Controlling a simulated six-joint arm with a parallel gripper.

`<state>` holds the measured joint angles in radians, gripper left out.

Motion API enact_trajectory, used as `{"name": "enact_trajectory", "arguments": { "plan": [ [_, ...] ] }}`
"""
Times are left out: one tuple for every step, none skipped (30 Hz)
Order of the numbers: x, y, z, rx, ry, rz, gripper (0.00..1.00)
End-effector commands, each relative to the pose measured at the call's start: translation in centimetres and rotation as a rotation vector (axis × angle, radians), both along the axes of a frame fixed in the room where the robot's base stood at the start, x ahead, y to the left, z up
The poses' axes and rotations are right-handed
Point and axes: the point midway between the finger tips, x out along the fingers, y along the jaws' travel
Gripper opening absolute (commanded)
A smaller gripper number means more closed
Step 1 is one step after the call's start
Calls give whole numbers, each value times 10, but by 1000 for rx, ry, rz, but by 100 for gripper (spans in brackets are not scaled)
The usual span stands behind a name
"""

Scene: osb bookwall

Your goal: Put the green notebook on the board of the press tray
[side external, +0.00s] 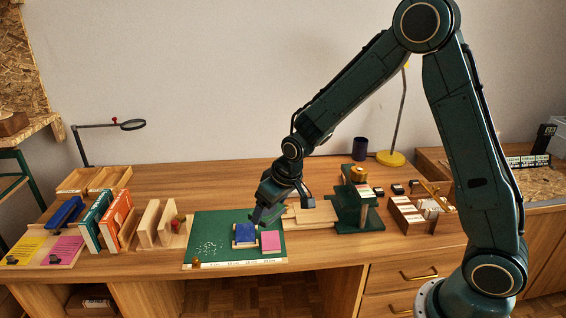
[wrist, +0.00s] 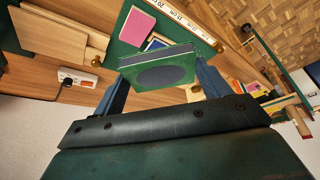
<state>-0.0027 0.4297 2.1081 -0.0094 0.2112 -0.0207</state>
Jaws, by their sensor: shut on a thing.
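My gripper (side external: 265,212) hangs over the right part of the green mat, above the blue notebook. In the wrist view its two blue fingers (wrist: 162,78) are shut on the green notebook (wrist: 148,60), a thick green block with a dark oval on its near face. In the side view the notebook is hard to tell from the gripper and mat. The press tray's pale wooden board (side external: 316,214) lies right of the mat, beside the green press (side external: 360,200). The board also shows at upper left in the wrist view (wrist: 48,42). Its visible top looks bare.
The green mat (side external: 206,228) carries the blue notebook (side external: 245,236) and a pink notebook (side external: 271,241). Upright books and wooden dividers (side external: 150,222) stand at left. A wooden box (side external: 408,216) stands right of the press. Bare desk lies behind the mat.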

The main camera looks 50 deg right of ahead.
Motion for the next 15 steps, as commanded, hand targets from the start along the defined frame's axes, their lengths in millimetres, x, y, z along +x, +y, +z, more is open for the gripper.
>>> {"name": "enact_trajectory", "arguments": {
  "plan": [
    [-5,-1,0,0,-1,-10,53],
    [-7,-2,0,0,0,-15,53],
    [-9,-3,-1,0,0,-19,53],
    [-10,-3,-1,0,-1,-23,53],
    [-11,-3,-1,1,-1,-26,53],
    [-11,-4,-1,1,-1,-28,53],
    [-12,-4,-1,0,-1,-29,53],
    [-12,-4,-1,0,-1,-29,53],
    [-12,-4,-1,0,-1,-29,53],
    [-12,-4,-1,0,-1,-29,53],
    [-11,-4,-1,1,-1,-28,53],
    [-10,-3,-1,1,-1,-25,53],
    [-9,-3,-1,1,-1,-22,53],
    [-8,-3,-1,0,-1,-19,53],
    [-6,-2,0,0,-1,-13,53]
  ]
}}
